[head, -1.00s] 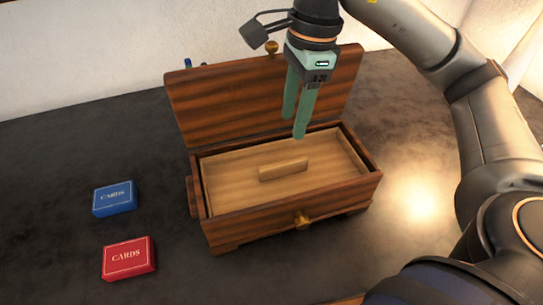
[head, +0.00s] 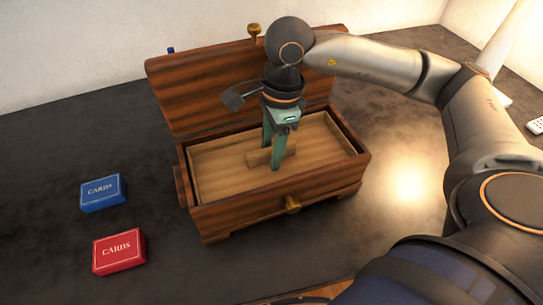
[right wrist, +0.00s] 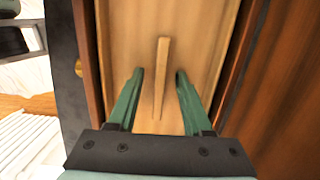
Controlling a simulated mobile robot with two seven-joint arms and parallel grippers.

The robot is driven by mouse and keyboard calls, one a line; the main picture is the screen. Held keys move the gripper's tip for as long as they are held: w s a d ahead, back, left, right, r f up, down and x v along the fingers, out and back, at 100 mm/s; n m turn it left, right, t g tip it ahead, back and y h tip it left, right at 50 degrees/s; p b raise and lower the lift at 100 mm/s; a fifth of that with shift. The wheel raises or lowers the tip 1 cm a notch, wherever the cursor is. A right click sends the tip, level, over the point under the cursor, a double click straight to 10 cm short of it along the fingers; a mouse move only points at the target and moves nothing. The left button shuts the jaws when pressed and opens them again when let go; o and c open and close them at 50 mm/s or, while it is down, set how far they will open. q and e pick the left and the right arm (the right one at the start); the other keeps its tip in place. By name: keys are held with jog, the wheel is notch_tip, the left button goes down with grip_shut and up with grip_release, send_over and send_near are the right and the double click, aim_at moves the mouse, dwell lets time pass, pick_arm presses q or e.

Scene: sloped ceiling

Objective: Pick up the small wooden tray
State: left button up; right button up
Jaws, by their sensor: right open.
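The small wooden tray (head: 220,178) is light wood with a raised bar handle (head: 258,158) across its middle. It sits inside the dark wooden box (head: 235,215), whose lid stands open at the back. My right gripper (head: 271,165) is low over the tray, its green fingers one on each side of the handle. In the right wrist view the fingers are open, with the handle (right wrist: 161,80) between them and a gap on both sides. The tray floor (right wrist: 205,50) also shows there. My left gripper is not in view.
A blue card box (head: 102,192) and a red card box (head: 119,252) lie on the dark table left of the wooden box. A brass knob (head: 292,204) sticks out of the box front. The raised lid (head: 205,85) stands close behind my right gripper.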

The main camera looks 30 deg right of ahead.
grip_shut()
dwell(0.3)
dwell(1.1)
